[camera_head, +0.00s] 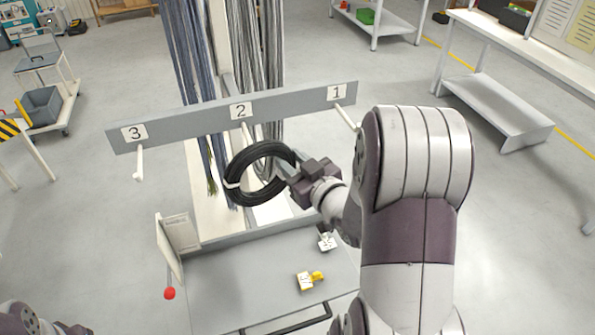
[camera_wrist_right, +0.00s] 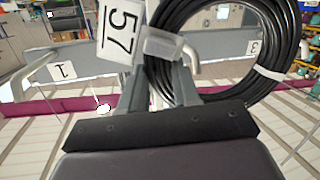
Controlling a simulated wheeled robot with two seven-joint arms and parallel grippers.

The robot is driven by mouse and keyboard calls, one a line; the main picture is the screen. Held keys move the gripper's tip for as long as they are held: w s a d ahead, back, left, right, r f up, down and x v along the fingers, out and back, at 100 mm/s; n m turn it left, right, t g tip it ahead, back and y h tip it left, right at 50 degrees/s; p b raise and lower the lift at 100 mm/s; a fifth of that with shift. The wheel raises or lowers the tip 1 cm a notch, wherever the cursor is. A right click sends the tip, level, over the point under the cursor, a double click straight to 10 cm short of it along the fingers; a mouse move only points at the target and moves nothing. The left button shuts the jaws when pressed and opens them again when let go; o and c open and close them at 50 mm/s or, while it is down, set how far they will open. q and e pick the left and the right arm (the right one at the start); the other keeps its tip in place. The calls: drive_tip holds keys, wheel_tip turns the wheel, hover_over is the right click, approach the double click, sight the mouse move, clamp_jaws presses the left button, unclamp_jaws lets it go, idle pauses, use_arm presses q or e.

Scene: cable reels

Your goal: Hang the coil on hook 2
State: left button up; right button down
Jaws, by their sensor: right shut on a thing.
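The black coil (camera_head: 262,150), a ring with white ties, hangs in front of the grey board (camera_head: 185,124). My right gripper (camera_head: 290,173) is shut on the coil's right side. In the right wrist view the coil (camera_wrist_right: 290,50) stands beyond the fingers (camera_wrist_right: 158,88), with a white tag marked 57 (camera_wrist_right: 122,30) beside it. Hook 2 (camera_head: 247,130) comes out under label 2 (camera_head: 241,111), just above and behind the coil. A white peg (camera_wrist_right: 192,62) shows within the ring's outline in the wrist view. I cannot tell whether it passes through the ring. My left gripper is out of view.
Hook 3 (camera_head: 139,163) is bare at the left; hook 1 (camera_head: 345,118) is close to my right arm. Grey and blue cables (camera_head: 195,70) hang behind the board.

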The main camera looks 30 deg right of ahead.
drive_tip(key=w+d+f+b, duration=0.2)
drive_tip(key=w, duration=0.6)
drive_tip(key=shift+w+f+b, duration=0.15)
drive_tip(key=shift+f+b, duration=0.2)
drive_tip(key=shift+b, duration=0.05)
drive_tip(key=shift+c, duration=0.5)
unclamp_jaws()
idle(0.3)
drive_tip(key=s+a, duration=0.2)
drive_tip(key=s, duration=0.9)
drive_tip(key=shift+a, duration=0.35)
drive_tip(key=shift+w, duration=0.1)
